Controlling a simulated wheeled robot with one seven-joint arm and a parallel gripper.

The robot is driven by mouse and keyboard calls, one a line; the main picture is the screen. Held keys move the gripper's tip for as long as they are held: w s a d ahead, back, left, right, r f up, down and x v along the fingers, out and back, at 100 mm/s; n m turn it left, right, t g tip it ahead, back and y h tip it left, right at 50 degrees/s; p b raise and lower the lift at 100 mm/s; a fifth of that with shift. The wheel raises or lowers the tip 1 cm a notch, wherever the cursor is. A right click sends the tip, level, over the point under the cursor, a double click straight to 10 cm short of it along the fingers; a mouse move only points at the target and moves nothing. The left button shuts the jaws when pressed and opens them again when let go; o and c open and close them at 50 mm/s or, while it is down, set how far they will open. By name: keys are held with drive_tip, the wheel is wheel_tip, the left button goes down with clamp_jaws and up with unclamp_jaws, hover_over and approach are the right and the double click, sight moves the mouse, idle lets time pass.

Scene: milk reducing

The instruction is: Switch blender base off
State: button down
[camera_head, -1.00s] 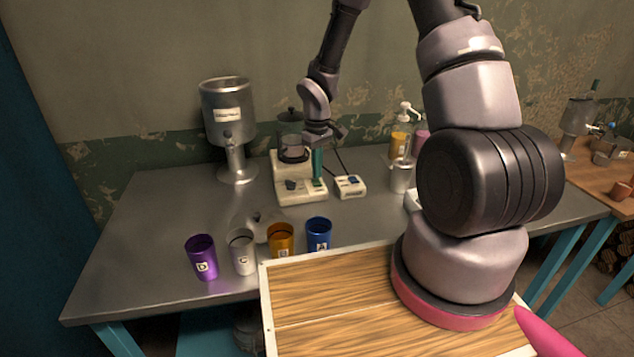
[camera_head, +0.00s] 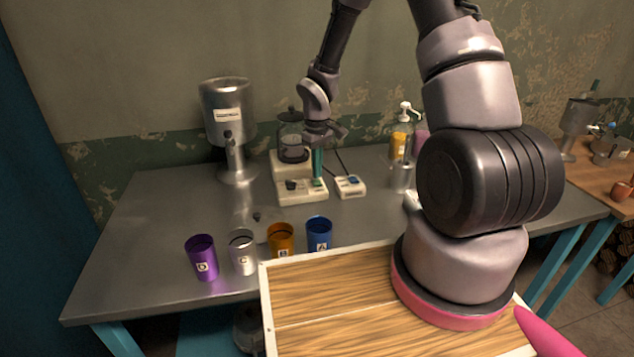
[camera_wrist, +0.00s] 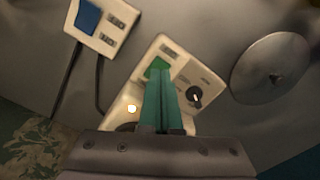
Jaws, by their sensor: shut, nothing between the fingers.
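The blender base (camera_head: 302,192) is a cream unit on the metal table, with a dark knob (camera_head: 291,185) on its front. A dark-lidded jar (camera_head: 291,136) stands on the base's back part. My gripper (camera_head: 318,175) points down over the right front of the base.
A small box with a blue switch (camera_head: 349,185) sits right of the base, joined by a cable. A metal dispenser (camera_head: 229,125) stands left. Bottles (camera_head: 401,140) stand right.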

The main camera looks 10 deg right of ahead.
drive_tip(key=shift+f, duration=1.1)
idle(0.8)
drive_tip(key=shift+r, duration=3.5)
wheel_tip(320, 180, up, 10)
drive_tip(key=m+t, duration=0.1)
drive_tip(key=m, duration=0.1)
hover_over(317, 183)
drive_tip(key=s+d, duration=0.1)
drive_tip(key=d, duration=0.2)
drive_tip(key=s+d+r+m+t, duration=0.25)
drive_tip(key=s+r, duration=0.25)
drive_tip(key=r, duration=0.5)
drive_tip(key=s+r+m+t+y, duration=0.2)
drive_tip(key=s+r+m, duration=0.3)
drive_tip(key=s+r, duration=0.8)
drive_tip(key=s+t, duration=0.1)
drive_tip(key=s, duration=0.2)
drive_tip(key=shift+s+d+r+m, duration=0.15)
drive_tip(key=shift+m, duration=0.2)
